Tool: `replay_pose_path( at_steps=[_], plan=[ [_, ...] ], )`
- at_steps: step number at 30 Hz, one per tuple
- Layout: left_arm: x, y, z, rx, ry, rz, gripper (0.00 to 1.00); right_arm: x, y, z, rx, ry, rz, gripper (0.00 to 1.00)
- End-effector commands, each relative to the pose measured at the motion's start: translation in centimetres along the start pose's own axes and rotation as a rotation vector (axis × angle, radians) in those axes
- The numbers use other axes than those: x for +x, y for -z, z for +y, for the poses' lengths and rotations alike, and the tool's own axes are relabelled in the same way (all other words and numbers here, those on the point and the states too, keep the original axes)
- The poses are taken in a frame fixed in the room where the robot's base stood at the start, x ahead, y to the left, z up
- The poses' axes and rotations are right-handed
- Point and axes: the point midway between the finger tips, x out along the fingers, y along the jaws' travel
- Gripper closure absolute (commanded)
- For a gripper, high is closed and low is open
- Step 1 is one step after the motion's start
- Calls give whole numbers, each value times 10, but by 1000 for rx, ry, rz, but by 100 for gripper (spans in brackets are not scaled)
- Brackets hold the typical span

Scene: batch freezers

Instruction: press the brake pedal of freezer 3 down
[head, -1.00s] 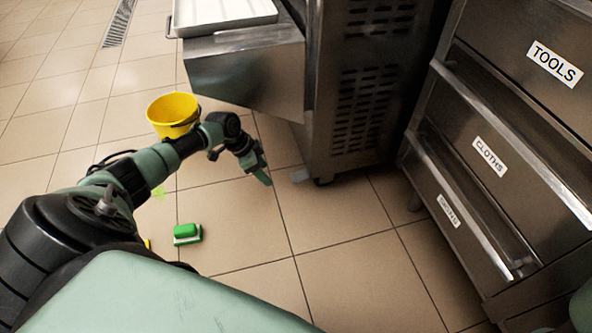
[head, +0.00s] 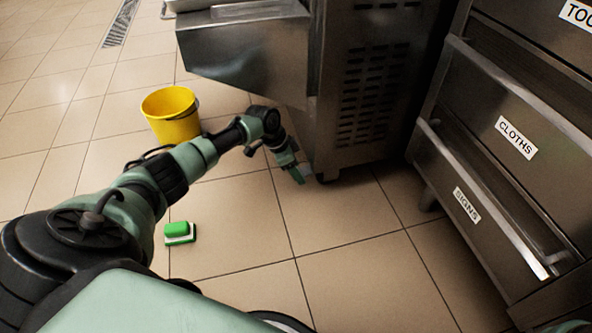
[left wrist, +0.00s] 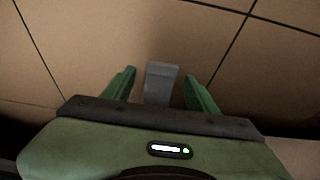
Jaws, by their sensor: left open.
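A steel freezer (head: 325,100) with slotted side vents stands at the upper middle of the head view. I see no number on it. A flat grey pedal (left wrist: 160,84) shows in the left wrist view, low over the tiles; in the head view it is mostly hidden by my gripper. My left gripper (head: 297,174) is low by the freezer's foot. In the left wrist view its two green fingers (left wrist: 159,74) are open, one on each side of the pedal, with gaps between. I cannot tell whether they touch it. My right gripper is out of view.
A steel drawer cabinet (head: 480,165) labelled CLOTHS and SIGNS stands at the right. A yellow bucket (head: 172,116) and a green-and-white sponge or brush (head: 179,232) are on the floor at the left. The tiles in front are clear.

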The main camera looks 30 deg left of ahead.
Motion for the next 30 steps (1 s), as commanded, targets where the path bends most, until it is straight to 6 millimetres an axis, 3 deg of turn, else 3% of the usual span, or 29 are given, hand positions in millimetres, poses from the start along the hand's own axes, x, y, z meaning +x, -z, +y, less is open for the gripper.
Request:
replay_pose_path(
  at_steps=[2,8,9,30],
  plan=[
    [0,0,0,0,0,0,42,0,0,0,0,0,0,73],
    [0,0,0,0,0,0,97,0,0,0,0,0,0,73],
    [0,0,0,0,0,0,100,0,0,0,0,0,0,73],
    [0,0,1,0,-2,0,100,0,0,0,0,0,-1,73]
  ],
)
